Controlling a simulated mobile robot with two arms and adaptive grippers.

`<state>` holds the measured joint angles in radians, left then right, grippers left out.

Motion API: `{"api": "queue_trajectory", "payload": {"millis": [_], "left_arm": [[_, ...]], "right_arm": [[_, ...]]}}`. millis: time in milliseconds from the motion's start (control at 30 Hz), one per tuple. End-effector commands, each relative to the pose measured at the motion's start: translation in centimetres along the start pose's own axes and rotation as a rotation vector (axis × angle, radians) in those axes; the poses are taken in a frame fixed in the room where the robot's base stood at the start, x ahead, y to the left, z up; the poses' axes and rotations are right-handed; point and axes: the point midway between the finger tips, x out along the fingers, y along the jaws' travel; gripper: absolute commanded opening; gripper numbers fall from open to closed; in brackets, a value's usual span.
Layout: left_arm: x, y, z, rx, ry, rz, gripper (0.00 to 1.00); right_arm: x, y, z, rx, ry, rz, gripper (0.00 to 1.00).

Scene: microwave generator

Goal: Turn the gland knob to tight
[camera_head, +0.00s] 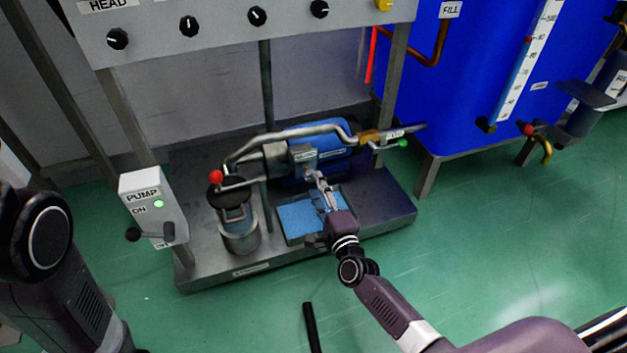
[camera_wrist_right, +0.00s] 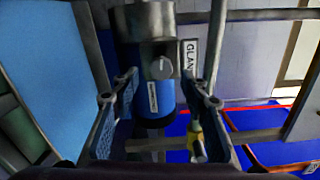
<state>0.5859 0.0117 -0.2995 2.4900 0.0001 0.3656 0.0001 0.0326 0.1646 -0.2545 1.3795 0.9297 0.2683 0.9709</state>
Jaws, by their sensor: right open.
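The gland knob (camera_wrist_right: 162,68) is a small round grey knob on the front of a metal housing in the right wrist view. A white label (camera_wrist_right: 190,60) whose visible letters read "GLAN" is beside it. In the head view the metal pump housing (camera_head: 301,155) sits at the end of the blue motor; the knob is too small there to read its setting. My right gripper (camera_head: 322,183) reaches up to the housing front. In its wrist view the right gripper (camera_wrist_right: 163,88) is open, its fingers apart on either side of the knob, with no contact visible. My left gripper is out of view.
A blue water tray (camera_head: 284,238) lies below my right gripper on the grey pump base (camera_head: 210,277). A pipe with a red-knobbed lever (camera_head: 216,177) is left, near the pump switch box (camera_head: 152,205). A large blue tank (camera_head: 470,90) stands right.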

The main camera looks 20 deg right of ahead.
Motion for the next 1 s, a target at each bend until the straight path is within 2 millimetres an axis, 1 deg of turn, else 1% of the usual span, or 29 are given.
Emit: {"api": "queue_trajectory", "payload": {"millis": [33, 100, 200, 300, 833, 867, 933, 967, 1000], "left_arm": [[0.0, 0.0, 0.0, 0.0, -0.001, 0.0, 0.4], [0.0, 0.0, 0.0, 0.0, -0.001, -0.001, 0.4], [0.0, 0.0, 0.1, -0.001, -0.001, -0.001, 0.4], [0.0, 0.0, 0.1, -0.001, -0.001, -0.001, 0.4], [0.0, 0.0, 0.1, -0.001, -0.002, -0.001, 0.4], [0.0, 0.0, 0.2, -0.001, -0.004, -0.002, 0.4], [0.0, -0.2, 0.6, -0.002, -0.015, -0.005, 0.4], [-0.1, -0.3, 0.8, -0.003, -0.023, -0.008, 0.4], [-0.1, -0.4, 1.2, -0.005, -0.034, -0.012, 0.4]], "right_arm": [[-0.8, 0.1, 0.0, 0.0, 0.0, 0.001, 0.41], [-1.7, 0.1, 0.0, -0.001, 0.0, 0.001, 0.41], [-2.5, 0.1, 0.0, -0.001, -0.001, 0.001, 0.41], [-3.0, 0.0, 0.0, -0.001, -0.001, -0.001, 0.41], [-3.1, -0.1, 0.1, -0.002, -0.001, -0.001, 0.41], [-3.1, -0.3, 0.1, -0.006, -0.001, -0.005, 0.41], [-3.2, -1.7, 0.5, -0.032, -0.004, -0.026, 0.41], [-3.4, -2.7, 0.8, -0.051, -0.005, -0.043, 0.41], [-3.6, -4.4, 1.3, -0.086, -0.006, -0.074, 0.41]]}}
